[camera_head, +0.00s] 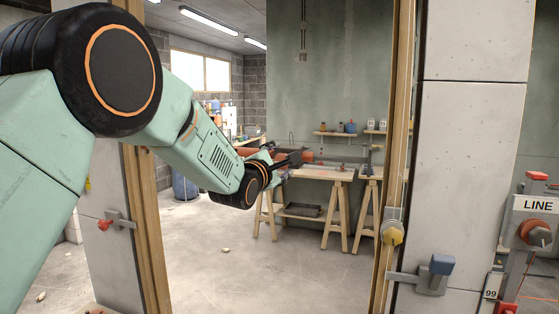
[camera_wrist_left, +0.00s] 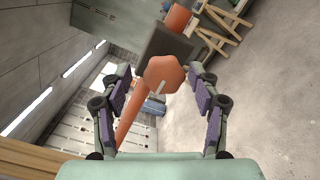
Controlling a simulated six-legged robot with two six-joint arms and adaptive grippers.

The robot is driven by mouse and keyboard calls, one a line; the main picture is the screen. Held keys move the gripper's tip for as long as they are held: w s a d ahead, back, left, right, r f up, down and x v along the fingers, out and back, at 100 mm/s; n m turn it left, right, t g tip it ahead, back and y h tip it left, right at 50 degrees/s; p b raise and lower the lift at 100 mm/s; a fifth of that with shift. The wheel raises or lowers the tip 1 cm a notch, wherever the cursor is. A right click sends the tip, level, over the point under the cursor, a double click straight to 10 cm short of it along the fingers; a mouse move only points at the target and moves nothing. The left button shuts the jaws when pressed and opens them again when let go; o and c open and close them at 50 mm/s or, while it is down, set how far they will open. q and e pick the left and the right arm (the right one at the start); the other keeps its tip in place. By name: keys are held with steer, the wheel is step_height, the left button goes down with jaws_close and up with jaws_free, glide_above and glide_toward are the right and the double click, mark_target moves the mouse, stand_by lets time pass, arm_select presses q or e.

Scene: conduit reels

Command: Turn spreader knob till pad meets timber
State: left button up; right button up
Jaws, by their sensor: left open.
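An orange knob (camera_wrist_left: 162,75) with a broad faceted face and a small light stub faces me in the left wrist view. An orange bar (camera_wrist_left: 128,122) runs from behind it to the lower left. My left gripper (camera_wrist_left: 163,78) is open, its two fingers on either side of the knob, with no contact that I can make out. In the head view the gripper (camera_head: 288,160) is small and dark, with orange parts (camera_head: 305,156) around it. Upright timber stands at the right (camera_head: 398,130) and left (camera_head: 148,230) of the opening. I cannot make out the pad. My right gripper is not in view.
A blue-ended clamp (camera_head: 441,266) and a red-ended clamp (camera_head: 112,221) stick out from the jambs.

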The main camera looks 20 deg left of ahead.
arm_select(q)
steer(key=shift+w+d, duration=0.35)
steer(key=shift+d, duration=0.05)
steer(key=shift+w+d+f, duration=0.15)
steer(key=shift+w+f, duration=0.05)
steer(key=shift+w, duration=0.1)
steer(key=shift+s+a, duration=0.1)
steer(key=shift+a, duration=0.35)
steer(key=shift+c, duration=0.6)
steer(key=shift+s+a+r, duration=0.1)
steer(key=shift+s, duration=0.05)
steer(key=shift+c, duration=0.7)
steer(key=shift+s, duration=0.1)
steer(key=shift+c, duration=0.7)
steer(key=shift+d, duration=0.45)
steer(key=c, duration=0.3)
steer(key=shift+a, duration=0.1)
steer(key=c, duration=0.5)
